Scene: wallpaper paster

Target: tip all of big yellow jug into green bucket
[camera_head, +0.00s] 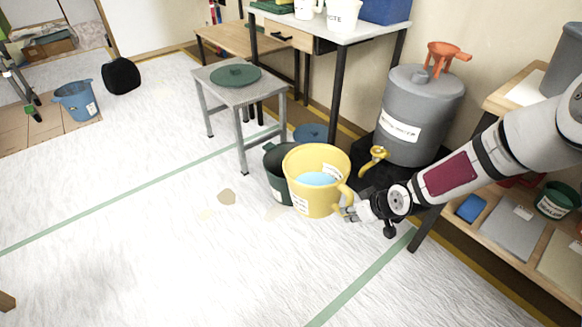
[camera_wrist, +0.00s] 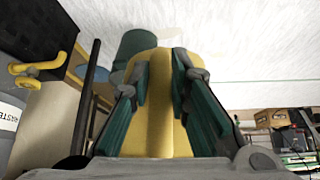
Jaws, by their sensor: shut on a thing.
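The big yellow jug (camera_head: 310,192) is in the middle of the head view, upright or nearly so, with light blue liquid inside. My gripper (camera_head: 350,205) is at its right side and shut on its handle. In the wrist view the yellow handle (camera_wrist: 160,105) runs between the two fingers of my gripper (camera_wrist: 160,85). The green bucket (camera_head: 275,172) is just behind and left of the jug, which hides much of it. Its dark green side also shows at the top of the wrist view (camera_wrist: 138,44). I cannot tell whether jug and bucket touch.
A grey stool (camera_head: 240,84) with a green lid (camera_head: 235,75) stands behind the bucket. A grey water barrel (camera_head: 418,110) with a yellow tap (camera_head: 375,158) stands close at the right. A shelf (camera_head: 500,235) is under my arm. Open floor lies left.

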